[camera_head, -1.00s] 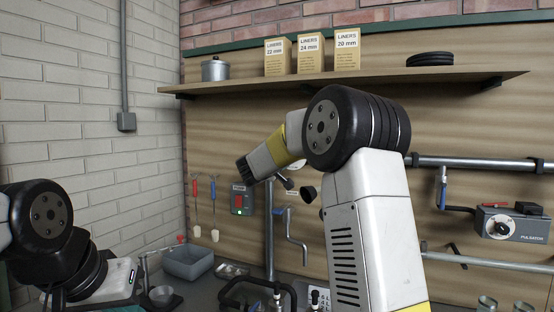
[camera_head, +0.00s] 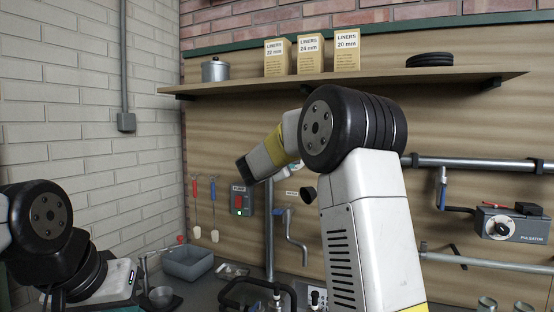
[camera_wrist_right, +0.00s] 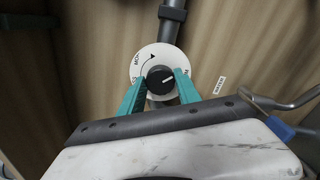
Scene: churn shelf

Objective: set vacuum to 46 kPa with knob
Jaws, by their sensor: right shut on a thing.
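In the right wrist view, a black knob (camera_wrist_right: 160,80) sits in the middle of a round white dial (camera_wrist_right: 151,57). The dial carries a curved arrow and partly readable lettering. The white mark on the knob points right and slightly up in that picture. My right gripper (camera_wrist_right: 161,84) has its teal fingers on either side of the knob, shut on it. In the head view my right arm hides these fingers. No vacuum reading in kPa can be read in either view. My left arm shows at the lower left of the head view, but its fingers cannot be made out.
A grey box with a display and green light (camera_head: 241,201) hangs on the wall left of a vertical pipe (camera_head: 270,235). A shelf (camera_head: 385,80) runs above my right arm. A pulsator box (camera_head: 512,226) is at right.

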